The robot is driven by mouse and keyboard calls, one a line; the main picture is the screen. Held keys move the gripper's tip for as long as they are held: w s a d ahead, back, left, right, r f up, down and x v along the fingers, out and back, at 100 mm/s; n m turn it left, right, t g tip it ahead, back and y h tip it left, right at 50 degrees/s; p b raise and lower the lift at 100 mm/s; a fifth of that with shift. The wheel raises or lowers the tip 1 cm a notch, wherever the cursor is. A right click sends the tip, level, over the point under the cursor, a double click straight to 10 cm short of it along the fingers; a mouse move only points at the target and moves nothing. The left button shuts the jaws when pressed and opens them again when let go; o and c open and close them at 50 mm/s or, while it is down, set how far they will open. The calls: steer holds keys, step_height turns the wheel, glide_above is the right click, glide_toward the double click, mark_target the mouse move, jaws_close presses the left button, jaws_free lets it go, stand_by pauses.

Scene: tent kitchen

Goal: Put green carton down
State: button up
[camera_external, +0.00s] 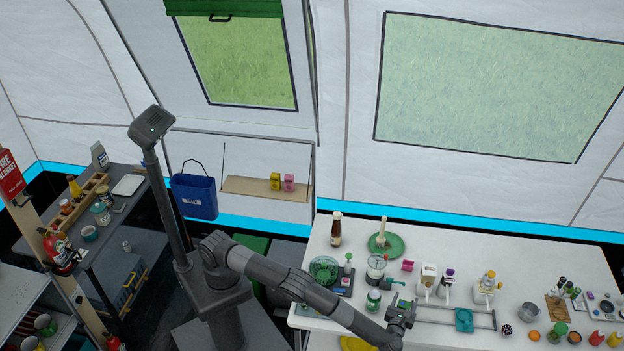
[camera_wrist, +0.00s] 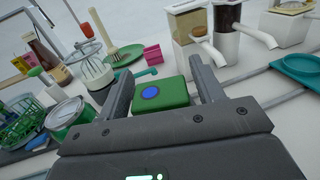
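The green carton (camera_wrist: 165,97) shows in the wrist view, with a round blue cap on the face towards me. It sits between the two fingers of my gripper (camera_wrist: 162,82) and fills nearly all the gap; the gripper looks shut on it. In the external view my gripper (camera_external: 401,318) is over the front part of the white table (camera_external: 440,335).
A rail frame with a teal dish (camera_external: 464,320) lies to the right. Bare table shows in front of the rail.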

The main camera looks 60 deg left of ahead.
steer(key=shift+o, duration=0.5)
steer(key=shift+r, duration=0.1)
steer(key=shift+s+d, duration=0.15)
steer(key=shift+s, duration=0.1)
steer(key=v, duration=0.9)
steer(key=shift+f, duration=0.25)
steer(key=shift+o, duration=0.4)
steer(key=shift+s+d, duration=0.2)
steer(key=shift+s, duration=0.4)
steer(key=x, duration=0.9)
steer(key=shift+w+r, duration=0.2)
steer(key=shift+r, duration=0.05)
steer(key=shift+c, duration=0.4)
